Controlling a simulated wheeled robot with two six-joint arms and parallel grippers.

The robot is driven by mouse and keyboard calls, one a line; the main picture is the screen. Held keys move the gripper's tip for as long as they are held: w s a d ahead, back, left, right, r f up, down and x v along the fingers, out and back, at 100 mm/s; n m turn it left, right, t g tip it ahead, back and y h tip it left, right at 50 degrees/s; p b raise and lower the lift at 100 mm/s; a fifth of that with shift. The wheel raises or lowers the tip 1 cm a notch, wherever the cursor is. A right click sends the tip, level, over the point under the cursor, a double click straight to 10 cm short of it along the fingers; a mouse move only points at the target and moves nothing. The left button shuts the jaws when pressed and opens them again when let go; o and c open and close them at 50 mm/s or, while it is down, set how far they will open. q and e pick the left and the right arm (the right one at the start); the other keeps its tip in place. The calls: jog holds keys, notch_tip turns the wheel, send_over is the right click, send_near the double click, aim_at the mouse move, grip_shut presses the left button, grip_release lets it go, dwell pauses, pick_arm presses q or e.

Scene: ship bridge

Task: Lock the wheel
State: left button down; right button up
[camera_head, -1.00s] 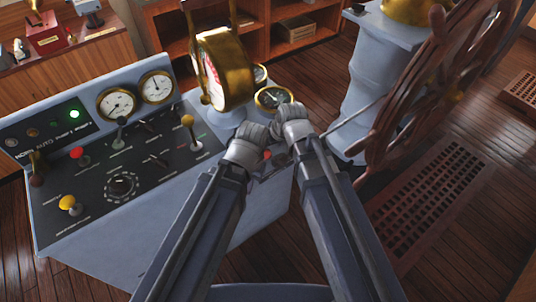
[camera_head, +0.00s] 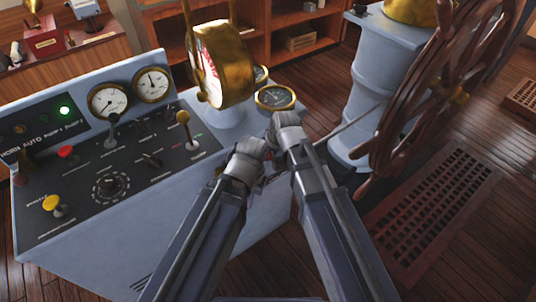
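The wooden ship's wheel (camera_head: 440,85) stands at the right on a pale blue pedestal (camera_head: 385,70). A thin grey rod (camera_head: 350,128) runs from near the wheel's pedestal down toward my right gripper. I cannot tell what its near end joins. My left gripper (camera_head: 252,150) and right gripper (camera_head: 283,122) are close together in the middle, over the console's right edge and left of the wheel. The arms hide their fingertips, so I cannot see whether they are open or hold anything.
A blue console (camera_head: 200,215) with gauges, levers and knobs fills the left. A brass telegraph (camera_head: 226,68) rises just behind my grippers. A round brass gauge (camera_head: 275,97) sits close to my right gripper. A floor grating (camera_head: 435,205) lies below the wheel.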

grip_shut()
dwell(0.3)
dwell(0.9)
